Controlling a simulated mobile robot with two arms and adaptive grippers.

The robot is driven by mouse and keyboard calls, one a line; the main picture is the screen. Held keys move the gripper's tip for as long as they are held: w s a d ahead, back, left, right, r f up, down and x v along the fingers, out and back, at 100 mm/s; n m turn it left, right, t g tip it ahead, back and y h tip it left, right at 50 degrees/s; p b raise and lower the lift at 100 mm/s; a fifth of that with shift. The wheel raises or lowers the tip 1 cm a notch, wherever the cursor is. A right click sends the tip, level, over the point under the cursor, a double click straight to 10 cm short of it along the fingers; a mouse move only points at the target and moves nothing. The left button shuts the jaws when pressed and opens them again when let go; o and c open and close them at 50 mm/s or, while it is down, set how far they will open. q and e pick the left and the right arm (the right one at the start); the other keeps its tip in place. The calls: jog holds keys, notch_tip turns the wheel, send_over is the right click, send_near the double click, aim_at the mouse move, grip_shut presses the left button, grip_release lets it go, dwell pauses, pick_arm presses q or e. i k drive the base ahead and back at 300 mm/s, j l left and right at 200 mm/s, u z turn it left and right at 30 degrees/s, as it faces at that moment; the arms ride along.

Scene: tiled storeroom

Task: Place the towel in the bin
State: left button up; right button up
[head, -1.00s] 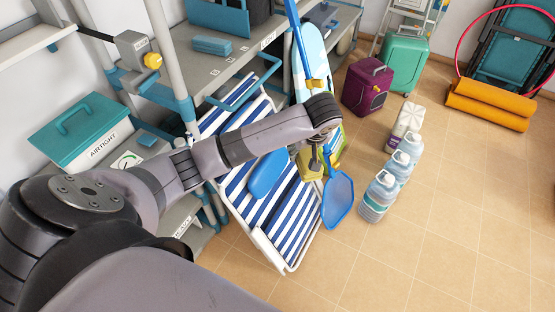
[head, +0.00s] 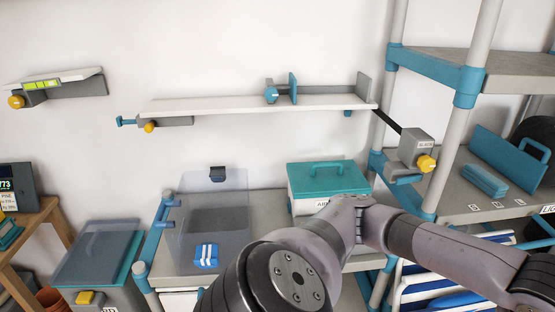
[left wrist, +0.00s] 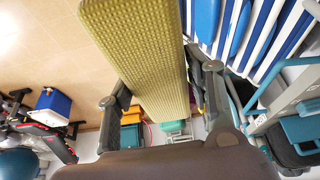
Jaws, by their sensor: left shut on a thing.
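The towel (left wrist: 140,45) is a yellow-green, waffle-textured piece in the left wrist view. It runs from the top edge down between the fingers of my left gripper (left wrist: 161,98), which is shut on it. The gripper and towel are outside the head view, where my left arm reaches off the right edge. A translucent grey bin (head: 190,240) stands on the shelf in the head view, with a blue-and-white striped patch low on its front. A grey container with a teal lid (head: 90,245) stands lower left. My right gripper is not in view.
A teal-lidded box (head: 328,180) sits right of the translucent bin, partly behind my arm. A white wall shelf (head: 255,104) hangs above. The shelving posts (head: 478,45) stand at right. A striped lounger (left wrist: 262,35) is beside the towel in the wrist view.

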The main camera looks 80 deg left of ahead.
aim_at(227, 229)
jog(key=u, duration=1.8)
